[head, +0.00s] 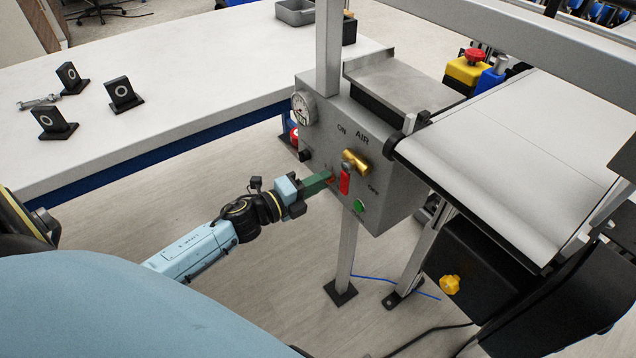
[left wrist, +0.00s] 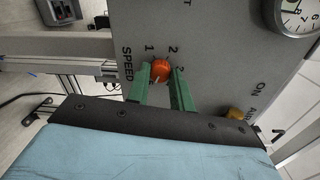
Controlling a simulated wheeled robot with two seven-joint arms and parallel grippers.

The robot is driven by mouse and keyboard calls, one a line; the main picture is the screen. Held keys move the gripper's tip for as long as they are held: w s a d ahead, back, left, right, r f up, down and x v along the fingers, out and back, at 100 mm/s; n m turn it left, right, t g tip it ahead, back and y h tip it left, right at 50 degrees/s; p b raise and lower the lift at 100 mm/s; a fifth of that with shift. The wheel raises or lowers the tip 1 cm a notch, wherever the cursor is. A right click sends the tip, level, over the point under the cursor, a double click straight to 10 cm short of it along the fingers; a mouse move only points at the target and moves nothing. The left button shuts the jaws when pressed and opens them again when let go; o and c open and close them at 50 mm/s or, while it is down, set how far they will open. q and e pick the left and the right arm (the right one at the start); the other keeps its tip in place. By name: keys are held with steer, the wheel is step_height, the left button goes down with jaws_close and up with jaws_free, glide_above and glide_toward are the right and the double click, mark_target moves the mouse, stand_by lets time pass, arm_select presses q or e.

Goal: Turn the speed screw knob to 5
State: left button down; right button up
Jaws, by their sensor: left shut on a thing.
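The speed knob (left wrist: 160,70) is a round orange-red knob on the grey control panel (left wrist: 215,50), beside the word SPEED. The numbers 1 and 2 show above it. Another number shows to its right, partly covered by a finger. The knob's pointer setting cannot be read. My left gripper (left wrist: 160,88) has its green fingers shut on either side of the knob. In the head view my left gripper (head: 329,179) reaches the front of the control box (head: 330,125), and the knob is mostly hidden there. My right gripper is not in view.
Close right of the fingers are a red lever (head: 345,181), a brass valve (head: 356,161) and a green button (head: 359,206). A gauge (head: 303,108) sits at upper left. The conveyor belt (head: 495,160) is to the right, and a white workbench (head: 190,80) stands behind.

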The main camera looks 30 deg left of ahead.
arm_select(q)
steer(key=shift+m, duration=0.8)
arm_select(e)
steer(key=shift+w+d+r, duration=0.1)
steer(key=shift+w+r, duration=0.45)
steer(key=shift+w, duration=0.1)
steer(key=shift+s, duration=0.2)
arm_select(q)
steer(key=c, duration=1.2)
jaws_free()
steer(key=shift+c, duration=0.2)
steer(key=v, duration=1.3)
steer(key=shift+s+p, duration=0.2)
steer(key=shift+p, duration=0.25)
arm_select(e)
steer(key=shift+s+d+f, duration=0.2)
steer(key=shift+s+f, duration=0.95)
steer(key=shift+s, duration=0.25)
arm_select(q)
steer(key=shift+d, duration=0.1)
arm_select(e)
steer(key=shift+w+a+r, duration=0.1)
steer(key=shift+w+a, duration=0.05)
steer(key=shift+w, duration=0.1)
